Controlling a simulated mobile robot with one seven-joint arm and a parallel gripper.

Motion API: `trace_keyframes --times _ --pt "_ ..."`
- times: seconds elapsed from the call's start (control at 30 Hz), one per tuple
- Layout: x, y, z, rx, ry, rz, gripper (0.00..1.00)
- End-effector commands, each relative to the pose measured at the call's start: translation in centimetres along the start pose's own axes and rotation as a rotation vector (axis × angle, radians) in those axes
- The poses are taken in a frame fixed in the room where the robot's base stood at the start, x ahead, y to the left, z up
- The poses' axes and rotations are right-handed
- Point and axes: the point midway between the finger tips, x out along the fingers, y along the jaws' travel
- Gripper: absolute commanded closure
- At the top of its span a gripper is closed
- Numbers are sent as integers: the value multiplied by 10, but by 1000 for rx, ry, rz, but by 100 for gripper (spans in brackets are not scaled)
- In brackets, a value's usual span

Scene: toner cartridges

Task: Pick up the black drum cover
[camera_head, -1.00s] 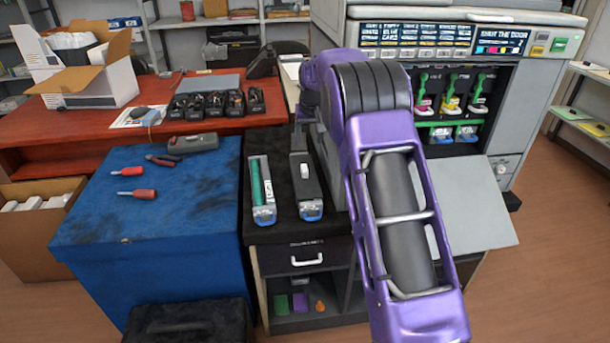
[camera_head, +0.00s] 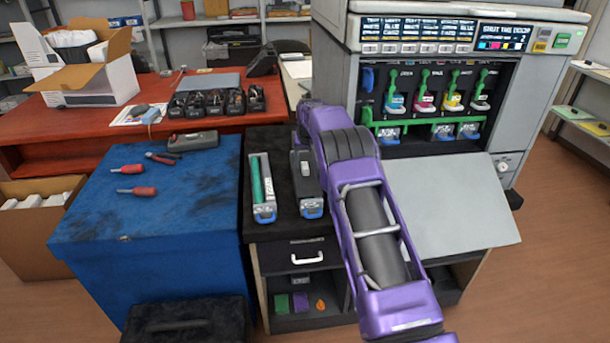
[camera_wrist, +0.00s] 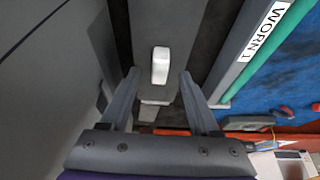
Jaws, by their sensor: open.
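The black drum cover (camera_head: 306,180) lies lengthwise on the dark cabinet top, with a blue end toward the front. In the head view my arm hides part of its right and far side. In the wrist view it is a long dark grey body (camera_wrist: 158,22) with a raised white tab (camera_wrist: 160,66). My gripper (camera_wrist: 159,75) is open, its two fingers on either side of the white tab, with nothing held. I cannot tell how far the fingertips are above the cover. The head view does not show the fingers clearly.
A green drum unit (camera_head: 262,187), labelled WORN 1 in the wrist view, lies close on the left. A blue cloth-covered surface (camera_head: 100,215) with screwdrivers is further left. The printer (camera_head: 450,60) stands behind right, its grey door (camera_head: 455,205) folded down beside my arm.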

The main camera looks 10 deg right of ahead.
Motion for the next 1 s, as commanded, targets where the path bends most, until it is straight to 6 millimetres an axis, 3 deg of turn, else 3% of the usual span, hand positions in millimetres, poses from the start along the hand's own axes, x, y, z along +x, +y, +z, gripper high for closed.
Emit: trace_keyframes --times 0.2,0.53,0.9,1.0 --pt "24 0 -1 0 0 0 38" --pt "28 0 -1 -1 0 0 38" --pt "27 0 -1 -1 0 0 100" --pt "27 0 -1 -1 0 0 100"
